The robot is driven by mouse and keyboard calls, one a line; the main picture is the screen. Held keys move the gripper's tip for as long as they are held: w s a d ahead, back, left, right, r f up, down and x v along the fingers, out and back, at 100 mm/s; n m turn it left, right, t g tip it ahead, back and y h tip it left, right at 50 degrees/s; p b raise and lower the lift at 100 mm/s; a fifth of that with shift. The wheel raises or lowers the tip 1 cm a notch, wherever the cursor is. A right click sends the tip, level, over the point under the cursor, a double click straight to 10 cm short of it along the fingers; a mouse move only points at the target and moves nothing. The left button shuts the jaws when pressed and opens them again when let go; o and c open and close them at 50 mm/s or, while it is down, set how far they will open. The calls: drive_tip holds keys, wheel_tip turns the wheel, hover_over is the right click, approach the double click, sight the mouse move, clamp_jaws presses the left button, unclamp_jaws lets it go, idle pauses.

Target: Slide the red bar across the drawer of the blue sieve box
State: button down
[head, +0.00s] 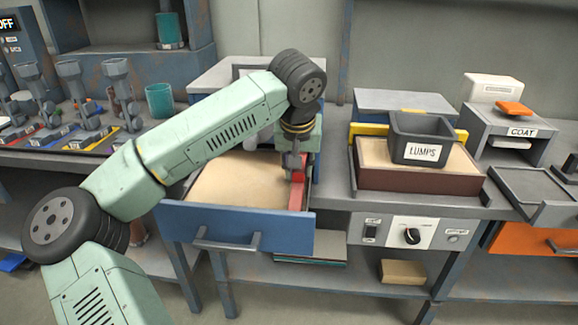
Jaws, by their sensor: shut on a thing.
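The blue sieve box's drawer (236,228) stands pulled out toward me, with a grey handle on its front. A layer of pale sand-like material (236,183) fills it. The red bar (296,190) is at the right end of the drawer, running front to back. My gripper (296,174) reaches down over that right end and is shut on the red bar. My arm crosses above the drawer and hides much of the sieve box behind it, and the fingertips are small and partly hidden.
Right of the drawer, a dark bin marked LUMPS (420,140) stands on a brown tray of pale material (400,178). A grey COAT unit (515,135) is farther right. A teal cup (160,101) and several grey stands are at the left. A control panel (405,233) is below the bench top.

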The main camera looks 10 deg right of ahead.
drive_tip(key=shift+d, duration=0.2)
drive_tip(key=c, duration=1.4)
unclamp_jaws()
drive_tip(key=shift+o, duration=0.2)
drive_tip(key=shift+s+r, duration=0.15)
drive_tip(key=shift+r, duration=0.15)
drive_tip(key=v, duration=1.1)
drive_tip(key=shift+s+a+r, duration=0.1)
drive_tip(key=shift+s+r, duration=0.05)
